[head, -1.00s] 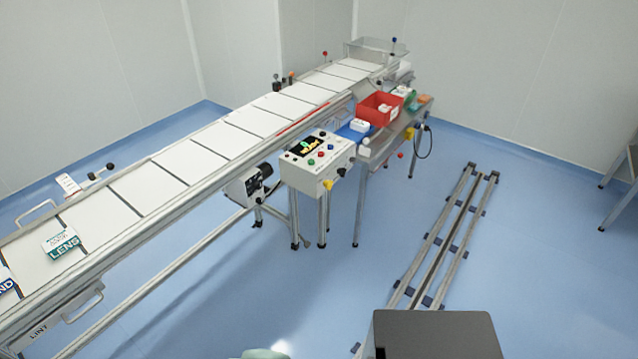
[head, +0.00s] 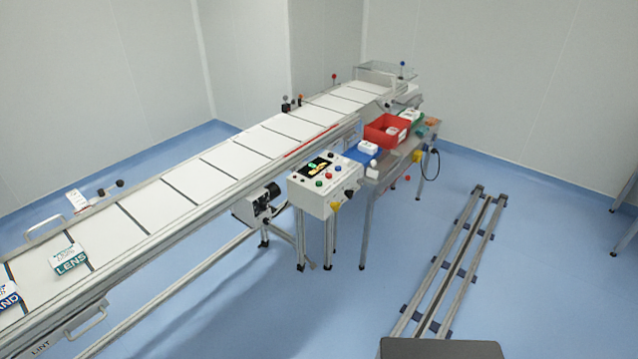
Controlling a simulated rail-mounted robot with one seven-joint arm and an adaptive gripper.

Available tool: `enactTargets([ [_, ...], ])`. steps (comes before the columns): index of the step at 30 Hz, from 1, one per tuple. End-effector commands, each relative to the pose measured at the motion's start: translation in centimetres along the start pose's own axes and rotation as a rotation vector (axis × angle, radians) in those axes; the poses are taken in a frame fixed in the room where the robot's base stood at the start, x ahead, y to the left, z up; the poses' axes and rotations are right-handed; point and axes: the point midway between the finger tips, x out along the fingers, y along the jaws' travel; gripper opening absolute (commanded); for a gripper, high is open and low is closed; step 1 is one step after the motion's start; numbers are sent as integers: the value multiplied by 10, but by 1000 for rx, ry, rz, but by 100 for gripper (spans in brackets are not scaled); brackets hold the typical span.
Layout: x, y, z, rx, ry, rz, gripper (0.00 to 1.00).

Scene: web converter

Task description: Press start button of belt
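The belt (head: 203,187) is a long white conveyor with dark cross lines, running from the lower left to the back right. Its control box (head: 313,201) stands on legs at the belt's near side, around the middle of the head view. The sloped top carries a dark display (head: 318,166), a green button (head: 319,183), a red button (head: 328,174) and other knobs. The button labels are too small to read. My gripper is not in the head view.
A small table right of the control box carries a red bin (head: 386,131) and white boxes. Boxes marked LENS (head: 68,260) and AND lie on the belt's near left end. Floor rails (head: 447,265) run at right. Blue floor between box and rails is clear.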

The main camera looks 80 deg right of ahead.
Motion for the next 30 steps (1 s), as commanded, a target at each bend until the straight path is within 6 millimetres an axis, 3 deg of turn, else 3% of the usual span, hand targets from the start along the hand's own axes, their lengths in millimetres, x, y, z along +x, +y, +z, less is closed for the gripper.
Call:
enactTargets([
  [1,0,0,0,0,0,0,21],
  [3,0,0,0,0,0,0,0],
  [30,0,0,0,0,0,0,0],
])
